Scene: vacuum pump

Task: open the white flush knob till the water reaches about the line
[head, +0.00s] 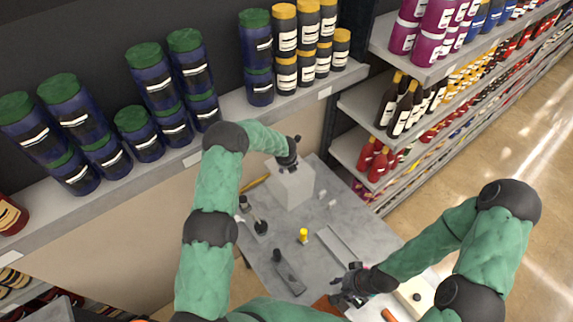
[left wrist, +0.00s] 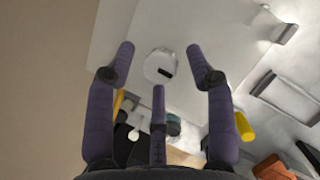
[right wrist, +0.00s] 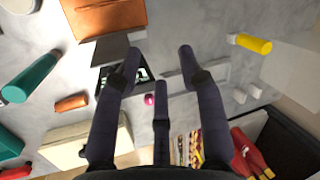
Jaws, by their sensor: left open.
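A pale box (head: 292,184) stands at the back of the grey table, and my left gripper (head: 291,153) is over its top. In the left wrist view a white knob (left wrist: 160,66) with a dark slot mark sits on a pale flat face. The open fingers of my left gripper (left wrist: 161,60) are spread on either side of the knob, with no clear contact. The water and the line cannot be made out. My right gripper (head: 350,285) is near the table's front, and the right wrist view shows it open and empty (right wrist: 160,62) above a dark tray-like item (right wrist: 110,76).
A yellow-topped item (head: 303,236), small white pieces (head: 327,201) and dark tools (head: 288,277) lie on the table (head: 275,245). A pale box with a black knob (head: 415,296) is at the front right. Stocked shelves (head: 240,105) border the table behind.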

